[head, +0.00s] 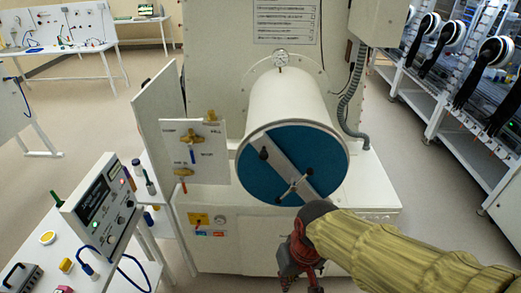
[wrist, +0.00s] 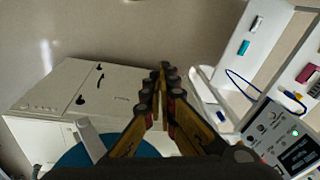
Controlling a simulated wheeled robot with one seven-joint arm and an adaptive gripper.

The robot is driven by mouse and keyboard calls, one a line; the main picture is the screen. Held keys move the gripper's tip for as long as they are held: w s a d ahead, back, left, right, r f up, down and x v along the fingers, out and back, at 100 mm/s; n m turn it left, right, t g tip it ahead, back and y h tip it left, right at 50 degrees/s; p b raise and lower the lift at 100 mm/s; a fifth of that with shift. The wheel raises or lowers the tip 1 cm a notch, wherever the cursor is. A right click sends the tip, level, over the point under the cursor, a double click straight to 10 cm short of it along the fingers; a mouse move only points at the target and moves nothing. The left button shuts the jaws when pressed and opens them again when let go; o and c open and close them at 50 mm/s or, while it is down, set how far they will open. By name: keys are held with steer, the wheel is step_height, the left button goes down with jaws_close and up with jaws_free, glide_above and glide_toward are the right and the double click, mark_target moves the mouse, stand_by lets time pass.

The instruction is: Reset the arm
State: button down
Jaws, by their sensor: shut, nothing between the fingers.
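My gripper (head: 300,256) hangs low at the end of my sleeved arm in the head view, in front of the white cabinet and just below the round blue door (head: 270,180). In the wrist view my gripper (wrist: 163,72) has its fingers together, with nothing between them. It appears clear of the door and touches nothing that I can see. The blue door also shows at the bottom left of the wrist view (wrist: 72,158), partly cut off by the frame and my gripper.
A white cylinder chamber (head: 290,100) carries the blue door with its bar handle. A valve panel (head: 195,150) stands to its left. A control box (head: 104,205) sits on a bench at lower left. Gloveboxes with black gloves (head: 465,85) line the right. Floor (head: 420,200) is clear between.

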steer(key=s+d+m+t+b, duration=0.1)
steer(key=d+t+b, duration=0.1)
steer(key=d+b, duration=0.3)
steer(key=s+d+m+t+h+b, duration=0.1)
steer(key=s+d+t+b, duration=0.1)
steer(key=d+b, duration=0.3)
steer(key=shift+d+r+m+t+b, duration=0.2)
steer(key=shift+d+m+t+b, duration=0.15)
steer(key=shift+d, duration=0.85)
steer(key=c, duration=2.6)
jaws_free()
